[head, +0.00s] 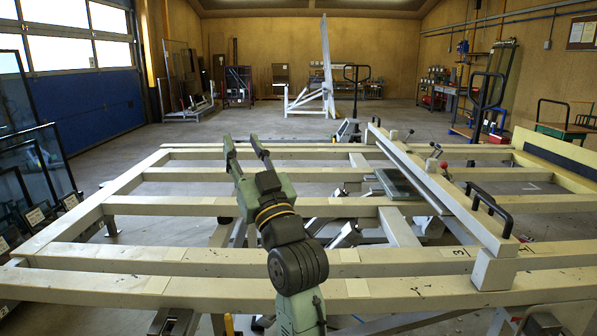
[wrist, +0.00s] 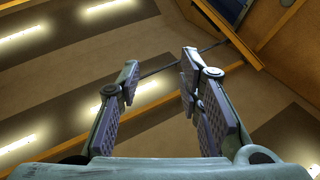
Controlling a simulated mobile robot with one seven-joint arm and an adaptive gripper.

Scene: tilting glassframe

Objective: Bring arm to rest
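My gripper (head: 247,155) is raised above the slatted frame table in the head view, at the end of my green and black arm. Its two fingers are spread apart with nothing between them. In the wrist view my gripper (wrist: 158,85) also shows open, with grey padded fingers apart and empty. The wrist view faces the ceiling and its strip lights (wrist: 112,8). The slatted frame table (head: 195,205) lies under and around the arm in the head view.
A beam with black handles (head: 440,185) lies across the table's right part. A dark glass pane (head: 398,187) lies beside it. Framed panes (head: 40,165) lean at the left. Open floor (head: 240,118) lies beyond the table. A pallet truck (head: 490,100) stands at the right.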

